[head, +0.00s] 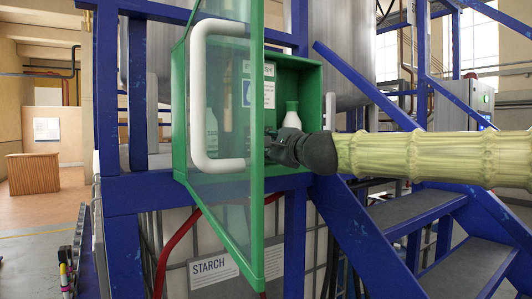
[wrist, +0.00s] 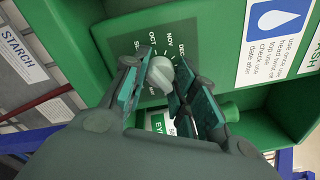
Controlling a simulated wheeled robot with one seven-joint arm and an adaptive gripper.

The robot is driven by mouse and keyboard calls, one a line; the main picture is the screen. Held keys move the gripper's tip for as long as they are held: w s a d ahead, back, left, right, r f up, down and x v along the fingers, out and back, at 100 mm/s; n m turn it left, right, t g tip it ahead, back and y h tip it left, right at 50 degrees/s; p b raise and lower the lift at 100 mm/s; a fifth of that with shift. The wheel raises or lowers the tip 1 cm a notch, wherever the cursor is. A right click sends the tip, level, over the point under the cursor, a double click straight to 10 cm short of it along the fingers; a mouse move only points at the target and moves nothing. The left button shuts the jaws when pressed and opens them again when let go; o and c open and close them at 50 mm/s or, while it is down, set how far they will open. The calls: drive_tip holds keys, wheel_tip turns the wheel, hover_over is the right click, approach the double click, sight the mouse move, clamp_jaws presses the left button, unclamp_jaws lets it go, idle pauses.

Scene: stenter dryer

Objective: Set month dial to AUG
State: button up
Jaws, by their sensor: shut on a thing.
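The month dial (wrist: 160,70) is a pale round knob on a dark green plate (wrist: 122,46) inside the green cabinet, seen in the wrist view. I cannot tell which month the knob points to. My gripper (wrist: 163,82) has one finger on each side of the knob and is shut on it. In the head view my gripper (head: 272,140) reaches into the cabinet (head: 310,80), and the dial is hidden there.
A clear, green-framed door (head: 225,130) with a white handle (head: 199,100) stands open close left of my gripper. Blue beams and steps (head: 410,215) lie below my arm.

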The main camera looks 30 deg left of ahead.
drive_tip(key=n+b, duration=0.2)
drive_tip(key=n, duration=0.1)
drive_tip(key=n+b, duration=0.1)
drive_tip(key=n, duration=0.2)
drive_tip(key=shift+f+n+b, duration=0.2)
drive_tip(key=shift+n+b, duration=0.1)
drive_tip(key=shift+b, duration=0.05)
idle(0.4)
drive_tip(key=o, duration=1)
drive_tip(key=shift+r, duration=0.1)
drive_tip(key=v, duration=1.2)
drive_tip(key=shift+w, duration=0.1)
